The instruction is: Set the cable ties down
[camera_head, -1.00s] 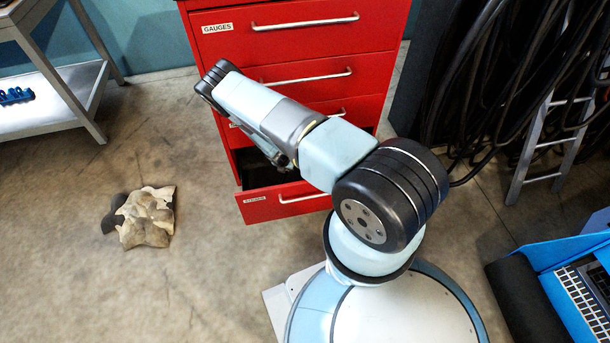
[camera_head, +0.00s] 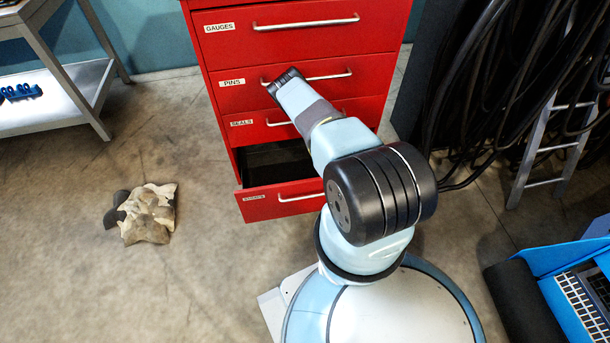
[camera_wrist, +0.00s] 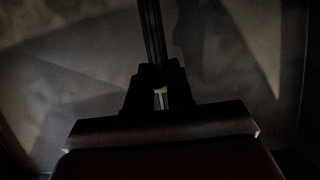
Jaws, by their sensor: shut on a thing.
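The cable ties (camera_wrist: 152,35) show in the wrist view as a thin dark bundle running up from between the jaws to the top edge. My gripper (camera_wrist: 160,86) is shut on them, at the middle of that view, and the picture there is very dark. Beyond the bundle is a dim grey surface with shadows; I cannot tell whether the ties touch it. In the head view my arm reaches over the front of the red drawer cabinet (camera_head: 230,60), and my gripper and the ties are hidden behind the arm.
The bottom drawer (camera_head: 262,207) stands open with a dark inside; the drawers above are shut. A crumpled cloth (camera_head: 146,212) lies on open floor at left. A grey shelf cart (camera_head: 50,112) stands farther left. Hanging black cables (camera_head: 480,90) and a ladder (camera_head: 545,150) are at right.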

